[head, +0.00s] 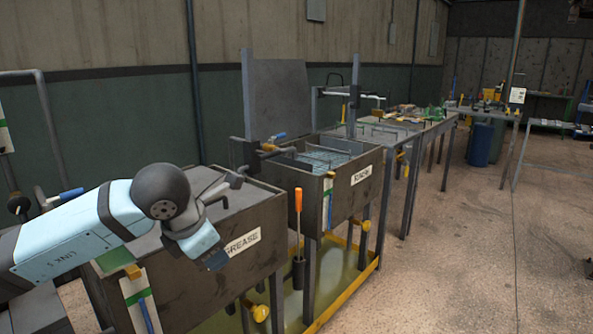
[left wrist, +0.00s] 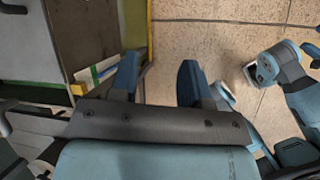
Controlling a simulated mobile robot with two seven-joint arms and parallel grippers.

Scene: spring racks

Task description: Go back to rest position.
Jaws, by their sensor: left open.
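My left arm reaches in from the left in the head view, light blue with a dark round wrist joint. My left gripper (head: 207,246) points down in front of the tank marked GREASE (head: 240,243), near its front upper edge.
A tank marked RINSE (head: 362,175) stands beyond the grease tank, above a yellow-edged tray (head: 349,290). Work tables (head: 410,130) and a blue bin (head: 480,143) stand farther back. The floor (head: 470,250) at right is clear.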

